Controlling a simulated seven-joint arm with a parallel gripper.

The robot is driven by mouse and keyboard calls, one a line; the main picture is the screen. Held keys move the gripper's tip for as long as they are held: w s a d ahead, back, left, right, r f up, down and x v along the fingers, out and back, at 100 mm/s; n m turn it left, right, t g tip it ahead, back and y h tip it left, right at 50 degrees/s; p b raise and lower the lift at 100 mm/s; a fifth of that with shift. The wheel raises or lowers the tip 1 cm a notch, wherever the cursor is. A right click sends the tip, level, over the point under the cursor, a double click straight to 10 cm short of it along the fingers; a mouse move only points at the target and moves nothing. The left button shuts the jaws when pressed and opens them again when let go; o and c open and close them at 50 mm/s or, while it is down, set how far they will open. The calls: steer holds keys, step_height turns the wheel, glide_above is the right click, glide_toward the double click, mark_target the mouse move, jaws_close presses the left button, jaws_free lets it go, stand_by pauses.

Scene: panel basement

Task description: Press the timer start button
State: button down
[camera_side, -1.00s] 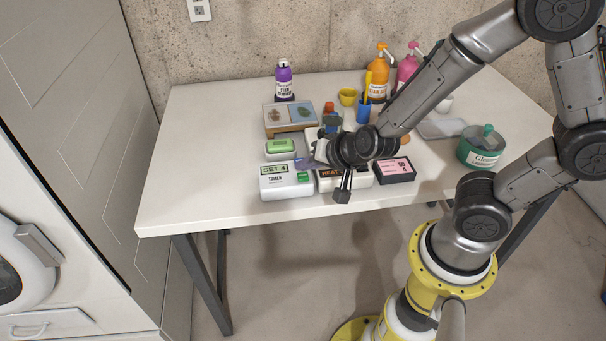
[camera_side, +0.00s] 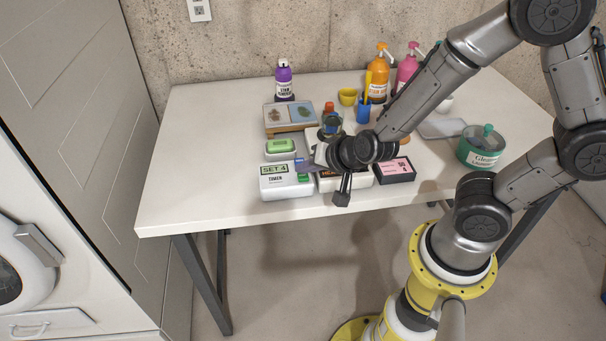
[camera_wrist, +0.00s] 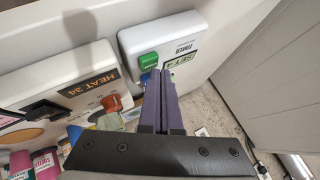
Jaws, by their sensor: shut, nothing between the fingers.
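The timer (camera_side: 288,191) is a white box at the front of the table, with a "SET 4" display and the word TIMER. It also shows in the wrist view (camera_wrist: 172,35). Its green button (camera_wrist: 149,60) is on the box's top, with a blue button (camera_wrist: 145,78) beside it. In the side view the green button (camera_side: 303,178) is at the box's right end. My gripper (camera_wrist: 160,76) is shut and empty. Its fingertips are close to the buttons and appear just past the green one; I cannot tell whether they touch anything.
A white "HEAT" box (camera_wrist: 62,88) with an orange knob stands right beside the timer. A black box with a pink label (camera_side: 395,170) is further right. A green block (camera_side: 281,146) sits behind the timer. The table's left side (camera_side: 200,160) is clear.

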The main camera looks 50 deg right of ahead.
mark_target(306, 178)
steer(key=shift+f, duration=0.5)
stand_by(0.4)
steer(key=shift+r, duration=0.9)
steer(key=shift+r, duration=2.5)
